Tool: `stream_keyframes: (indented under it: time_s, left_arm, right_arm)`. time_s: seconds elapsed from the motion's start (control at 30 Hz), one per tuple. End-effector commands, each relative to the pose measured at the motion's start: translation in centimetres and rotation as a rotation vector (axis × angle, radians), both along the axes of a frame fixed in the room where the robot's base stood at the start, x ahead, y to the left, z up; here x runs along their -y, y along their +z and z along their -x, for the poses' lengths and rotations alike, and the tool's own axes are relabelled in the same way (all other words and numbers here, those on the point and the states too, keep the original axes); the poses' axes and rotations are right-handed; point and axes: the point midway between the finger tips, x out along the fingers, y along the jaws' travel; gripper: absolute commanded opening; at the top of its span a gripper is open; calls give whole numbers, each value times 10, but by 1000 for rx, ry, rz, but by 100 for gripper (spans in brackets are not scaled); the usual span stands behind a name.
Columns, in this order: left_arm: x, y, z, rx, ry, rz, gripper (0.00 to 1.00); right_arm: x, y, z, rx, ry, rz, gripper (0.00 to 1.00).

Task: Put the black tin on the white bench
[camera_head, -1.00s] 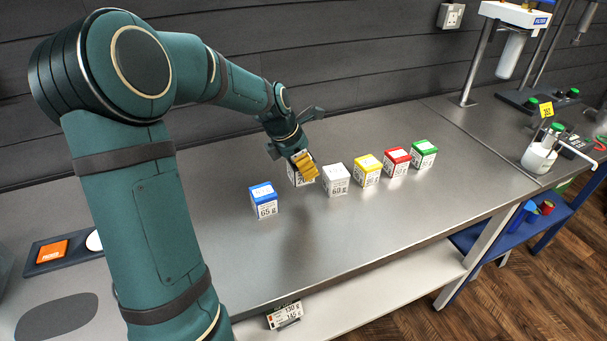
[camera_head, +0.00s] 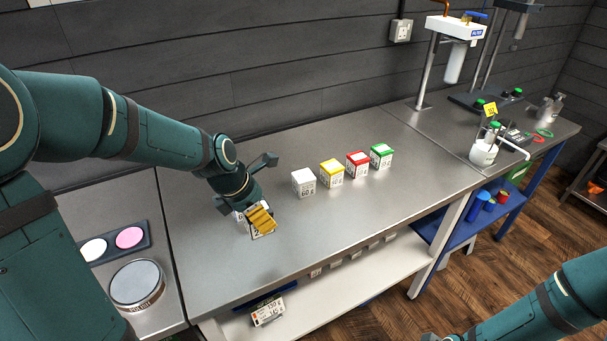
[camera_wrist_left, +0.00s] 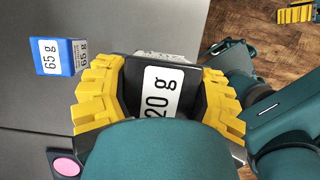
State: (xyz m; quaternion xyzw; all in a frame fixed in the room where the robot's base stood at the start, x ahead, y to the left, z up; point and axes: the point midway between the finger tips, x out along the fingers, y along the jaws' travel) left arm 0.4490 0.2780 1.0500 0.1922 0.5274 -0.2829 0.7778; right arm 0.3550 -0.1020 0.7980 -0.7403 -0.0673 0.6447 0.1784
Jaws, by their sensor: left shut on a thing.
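The black tin (camera_wrist_left: 163,92), with a white 20 g label, sits between the yellow finger pads of my left gripper (camera_wrist_left: 160,100) in the left wrist view. In the head view, my left gripper (camera_head: 262,218) is over the left part of the white-framed bench (camera_head: 335,230), which has a steel top. The pads and fingers hide most of the tin there; its height above the top is hard to judge.
A blue 65 g tin (camera_wrist_left: 57,57) stands close to my left gripper. White (camera_head: 304,183), yellow (camera_head: 331,173), red (camera_head: 358,164) and green (camera_head: 381,156) tins stand in a row to the right. The bench's front middle is clear. A white lower shelf (camera_head: 350,290) lies beneath.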

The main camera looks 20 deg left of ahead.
Motion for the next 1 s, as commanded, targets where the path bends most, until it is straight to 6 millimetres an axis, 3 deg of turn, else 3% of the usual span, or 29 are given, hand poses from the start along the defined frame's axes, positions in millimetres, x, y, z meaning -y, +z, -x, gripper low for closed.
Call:
stream_keyframes:
  time_s: [0.07, 0.4, 0.57, 0.83, 1.0]
  left_arm:
    - [3, -3, 1, 0, -7, -1, 20]
    - [4, -58, 2, -1, -6, 0, 20]
    - [4, -67, 2, 0, -6, 0, 20]
    - [4, -100, 2, -2, -6, 1, 20]
    - [4, -100, 2, 1, -6, 0, 20]
  right_arm:
    - [0, 0, 0, 1, 0, 0, 47]
    - [-1, -21, 6, -13, 10, -3, 47]
    - [-1, -23, 7, -16, 13, -4, 47]
    - [-2, -37, 11, -25, 20, -5, 47]
    - [-2, -36, 12, -27, 21, -6, 47]
